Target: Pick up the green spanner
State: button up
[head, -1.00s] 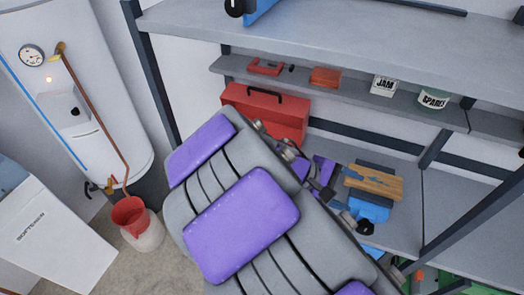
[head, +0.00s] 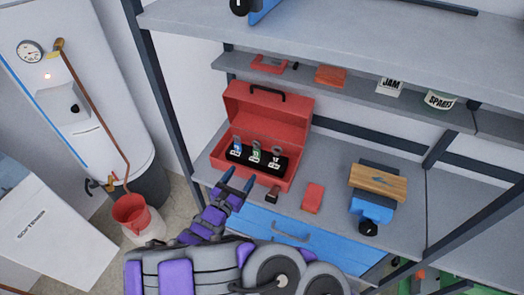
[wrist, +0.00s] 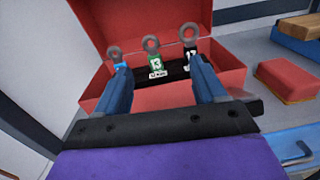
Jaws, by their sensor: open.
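The green spanner (head: 255,151) stands upright in the black insert of an open red toolbox, between a blue spanner (head: 237,146) and a black spanner (head: 275,157). In the wrist view the green spanner (wrist: 154,60) has a grey ring on top and a label reading 13. My gripper (head: 238,180) is open and empty at the toolbox's front edge. In the wrist view its two blue fingers (wrist: 156,78) point at the toolbox, and the green spanner appears between them, beyond the tips.
The red toolbox (head: 228,167) sits on a grey shelf with its lid raised behind the spanners. A red block (head: 313,198) and a blue clamp-like tool with wood (head: 378,181) lie to the right. A narrow shelf runs above. A blue drawer (head: 300,240) is below.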

jog(key=a+f, duration=0.1)
jog(key=n+y+b, duration=0.1)
jog(key=b, duration=0.1)
send_near(255, 144)
jog(key=x, duration=0.4)
jog(key=shift+w+d+f, duration=0.15)
jog(key=shift+d+f, duration=0.2)
jog(key=shift+d, duration=0.15)
jog(key=shift+a+r+b+x, duration=0.15)
jog(key=shift+b+x, duration=0.35)
jog(key=shift+x, duration=1.05)
jog(key=shift+a+r+b+x, duration=0.1)
jog(key=shift+b+x, duration=0.35)
jog(key=shift+x, duration=1.05)
jog(key=shift+w, duration=0.1)
jog(key=shift+c, duration=0.4)
jog(key=c, duration=1)
jog(key=shift+r, duration=0.1)
